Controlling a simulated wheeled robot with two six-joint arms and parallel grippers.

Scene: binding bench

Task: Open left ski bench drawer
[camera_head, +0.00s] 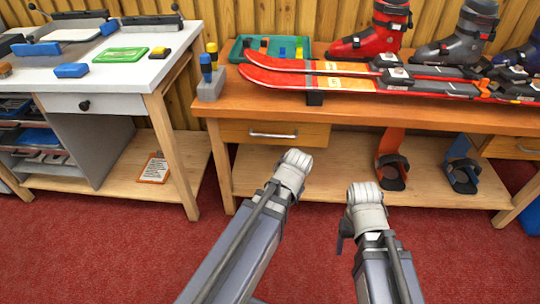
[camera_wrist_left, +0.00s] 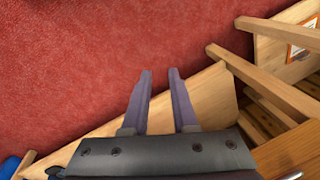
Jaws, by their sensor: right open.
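The ski bench's left drawer (camera_head: 262,134) has a wooden front below the orange-brown bench top (camera_head: 225,93). Its silver bar handle (camera_head: 273,134) is in clear view. The drawer front looks flush and shut. My left arm reaches up below the drawer, apart from the handle in the head view. My left gripper (camera_wrist_left: 158,72) is open and empty in the left wrist view, pointing over the carpet and a wooden board edge; its fingers are hidden in the head view. My right gripper (camera_head: 342,234) is open, mostly hidden by its own arm, in front of the lower shelf.
Red skis (camera_head: 350,84) lie on the bench with ski boots (camera_head: 372,32) behind. Bindings (camera_head: 392,170) stand on the lower shelf (camera_head: 310,175). A white-topped workbench (camera_head: 110,75) stands left. Red carpet (camera_head: 130,250) is clear in front.

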